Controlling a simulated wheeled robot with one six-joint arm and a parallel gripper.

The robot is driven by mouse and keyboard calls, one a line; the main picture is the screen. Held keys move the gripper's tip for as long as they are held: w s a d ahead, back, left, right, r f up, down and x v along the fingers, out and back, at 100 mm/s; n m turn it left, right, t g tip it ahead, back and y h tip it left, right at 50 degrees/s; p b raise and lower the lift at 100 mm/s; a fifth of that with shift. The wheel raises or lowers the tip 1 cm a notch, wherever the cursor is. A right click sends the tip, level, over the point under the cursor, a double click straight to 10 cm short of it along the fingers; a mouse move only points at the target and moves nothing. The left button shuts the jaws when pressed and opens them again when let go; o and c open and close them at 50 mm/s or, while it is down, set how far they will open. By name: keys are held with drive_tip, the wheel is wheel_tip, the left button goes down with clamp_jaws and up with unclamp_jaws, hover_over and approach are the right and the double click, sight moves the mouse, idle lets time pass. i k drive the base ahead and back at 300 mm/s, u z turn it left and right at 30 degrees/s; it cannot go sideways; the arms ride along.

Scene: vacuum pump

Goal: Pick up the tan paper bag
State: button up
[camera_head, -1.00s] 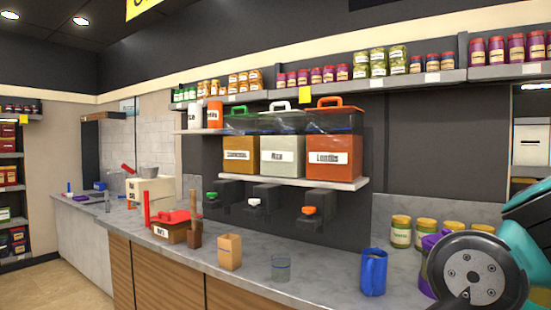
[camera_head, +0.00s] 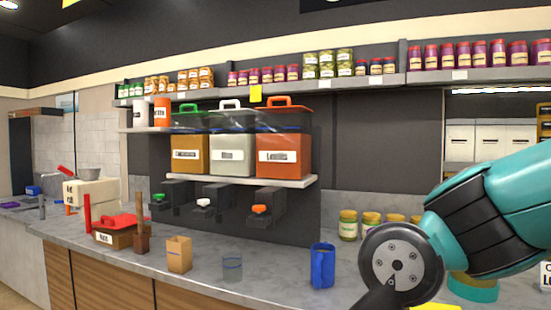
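The tan paper bag (camera_head: 179,254) stands upright on the grey counter, left of the middle of the picture. It is a small box-like bag with an open top. Nothing touches it. My teal and black arm is at the right, well away from the bag. The gripper end of the arm is out of the picture, so its fingers do not show.
Dispensers (camera_head: 283,150) hang above the grey counter (camera_head: 205,283).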

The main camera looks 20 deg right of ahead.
sight(179, 253)
drive_tip(key=u, duration=0.85)
drive_tip(key=i, duration=0.75)
drive_tip(key=u, duration=1)
drive_tip(key=i, duration=1.35)
drive_tip(key=z, duration=1.1)
drive_tip(key=i, duration=0.5)
drive_tip(key=z, duration=0.5)
